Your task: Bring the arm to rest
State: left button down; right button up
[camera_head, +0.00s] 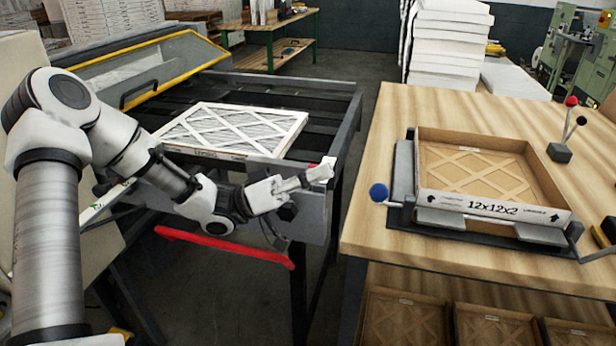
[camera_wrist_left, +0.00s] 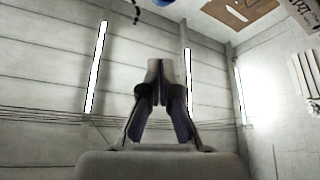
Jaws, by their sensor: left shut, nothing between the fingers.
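My left arm comes in from the left in the head view, bent at the elbow. Its gripper (camera_head: 318,174) points to the right, over the front right corner of the dark metal frame table (camera_head: 343,135). It is shut and empty. In the left wrist view the fingers (camera_wrist_left: 155,75) are together, with walls and light strips behind them. A white pleated filter (camera_head: 235,130) lies on the frame table behind the arm. An open cardboard box (camera_head: 490,201) marked 12x12x2 sits in a dark fixture on the wooden table. My right gripper is not in view.
The wooden table (camera_head: 385,235) stands right of the gripper, across a gap. A red bar (camera_head: 225,246) runs below the arm. More boxes (camera_head: 400,318) lie on the lower shelf.

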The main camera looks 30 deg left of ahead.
pick_arm(q)
jog(key=shift+v, duration=1)
jog(key=shift+r, duration=0.1)
